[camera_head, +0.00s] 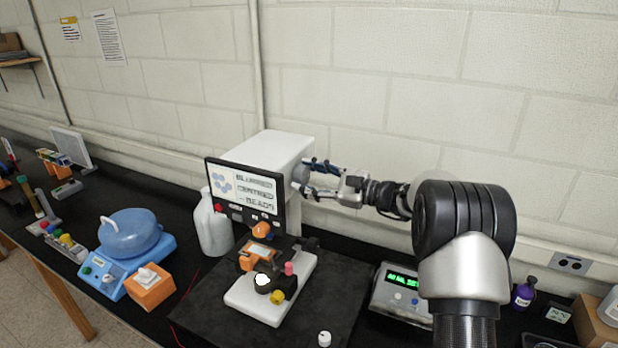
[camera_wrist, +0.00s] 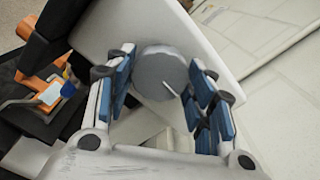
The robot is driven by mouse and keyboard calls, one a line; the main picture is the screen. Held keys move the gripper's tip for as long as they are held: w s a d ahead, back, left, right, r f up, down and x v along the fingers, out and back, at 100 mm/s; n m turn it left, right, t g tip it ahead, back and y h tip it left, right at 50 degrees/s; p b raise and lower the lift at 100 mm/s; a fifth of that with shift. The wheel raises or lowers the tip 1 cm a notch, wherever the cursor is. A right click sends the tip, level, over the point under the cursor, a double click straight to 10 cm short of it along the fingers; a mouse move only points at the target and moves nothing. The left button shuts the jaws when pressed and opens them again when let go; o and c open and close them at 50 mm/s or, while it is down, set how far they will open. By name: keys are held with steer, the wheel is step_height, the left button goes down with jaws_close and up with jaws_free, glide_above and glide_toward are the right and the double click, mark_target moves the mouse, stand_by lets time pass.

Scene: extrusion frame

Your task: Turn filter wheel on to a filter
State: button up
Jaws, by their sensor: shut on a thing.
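The microscope (camera_head: 268,152) has a white body with a screen on its front, and it stands on a dark mat. The filter wheel (camera_head: 301,172) is a grey round knob on the right side of its head. In the wrist view the filter wheel (camera_wrist: 163,72) shows as a grey disc with a pale line mark pointing to the lower right. My gripper (camera_head: 312,178) reaches in from the right; in the wrist view its blue-padded fingers (camera_wrist: 160,88) lie on both sides of the wheel, shut on it.
A white bottle (camera_head: 214,228) stands left of the microscope. A blue device with a round bowl (camera_head: 131,232) and an orange box (camera_head: 150,286) are further left. A device with a green display (camera_head: 402,290) stands below my arm. The wall (camera_head: 420,80) is close behind.

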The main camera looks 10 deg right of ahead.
steer(key=o, duration=1.1)
steer(key=shift+c, duration=0.2)
steer(key=shift+s+d, duration=0.1)
steer(key=v, duration=1.2)
